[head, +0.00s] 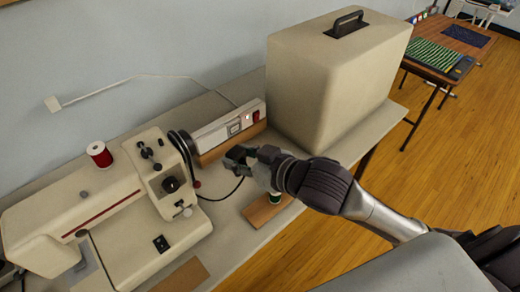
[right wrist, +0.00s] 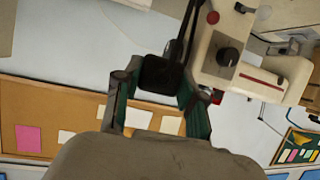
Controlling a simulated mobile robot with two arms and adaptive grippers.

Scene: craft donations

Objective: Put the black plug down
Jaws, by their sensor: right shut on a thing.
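The black plug (right wrist: 162,74) is between the two fingertips of my right gripper (right wrist: 157,92) in the right wrist view. In the head view my right gripper (head: 242,161) is shut on it, just in front of the white power strip (head: 226,127), and the fingers largely hide the plug. A black cable hangs from the gripper and curves left toward the sewing machine (head: 110,206). I cannot tell whether the plug touches anything below. My left gripper is not in view.
A large cream case (head: 325,85) stands right of the strip. A spool with a red band (head: 99,153) sits on the machine. Bare tabletop (head: 226,215) lies between machine and block.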

